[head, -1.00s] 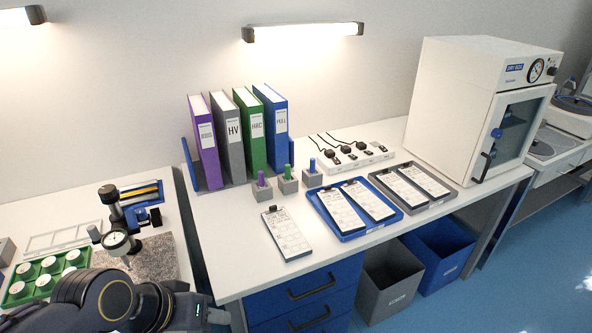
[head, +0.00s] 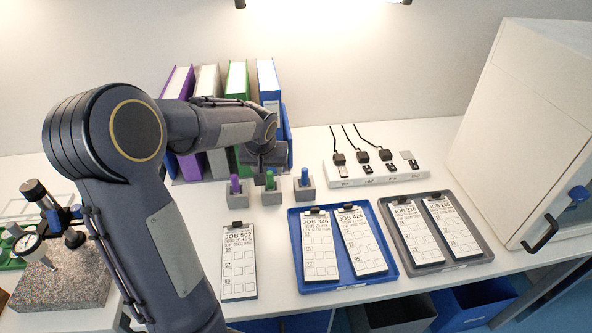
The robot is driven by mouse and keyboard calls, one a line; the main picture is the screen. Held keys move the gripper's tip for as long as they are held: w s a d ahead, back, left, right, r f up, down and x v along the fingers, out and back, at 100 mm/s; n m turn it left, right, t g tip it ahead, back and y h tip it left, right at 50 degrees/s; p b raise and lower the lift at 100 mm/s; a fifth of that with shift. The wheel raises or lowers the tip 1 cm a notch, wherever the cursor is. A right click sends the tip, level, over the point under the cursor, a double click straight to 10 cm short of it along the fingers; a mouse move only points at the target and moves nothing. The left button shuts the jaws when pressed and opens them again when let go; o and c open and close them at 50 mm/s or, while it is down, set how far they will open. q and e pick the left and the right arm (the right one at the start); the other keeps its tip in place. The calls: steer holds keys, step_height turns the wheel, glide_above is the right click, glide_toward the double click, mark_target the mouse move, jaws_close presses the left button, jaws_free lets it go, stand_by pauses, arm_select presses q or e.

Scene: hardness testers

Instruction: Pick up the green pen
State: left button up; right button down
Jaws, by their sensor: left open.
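The green pen (head: 270,180) stands upright in a small grey block (head: 271,196), the middle one of three on the white bench. A purple pen (head: 235,183) stands in the block to its left and a blue pen (head: 305,176) in the block to its right. My left gripper (head: 262,174) points down at the green pen's top, coming from the left across the binders. It is open; its fingertips are small and dark, and I cannot tell whether they touch the pen. My right gripper is out of view.
Binders (head: 238,80) stand close behind the pens. A blue tray (head: 345,283) and a grey tray (head: 420,269) hold clipboards in front. A loose clipboard (head: 239,265) lies before the pens. A white cabinet (head: 530,130) stands at right.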

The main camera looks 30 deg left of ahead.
mark_target(270, 174)
arm_select(q)
steer(key=shift+w+a+f, duration=0.1)
steer(key=shift+w+f, duration=0.15)
steer(key=shift+w, duration=0.25)
steer(key=shift+x, duration=1.25)
steer(key=x, duration=0.1)
steer(key=p+x, duration=0.1)
steer(key=x, duration=0.1)
steer(key=shift+w+a+f, duration=0.15)
steer(key=shift+a+f, duration=0.05)
steer(key=shift+a, duration=0.25)
steer(key=shift+w+a+f, duration=0.15)
steer(key=shift+w+f, duration=0.05)
steer(key=shift+f, duration=0.35)
jaws_close()
steer(key=shift+r, duration=0.1)
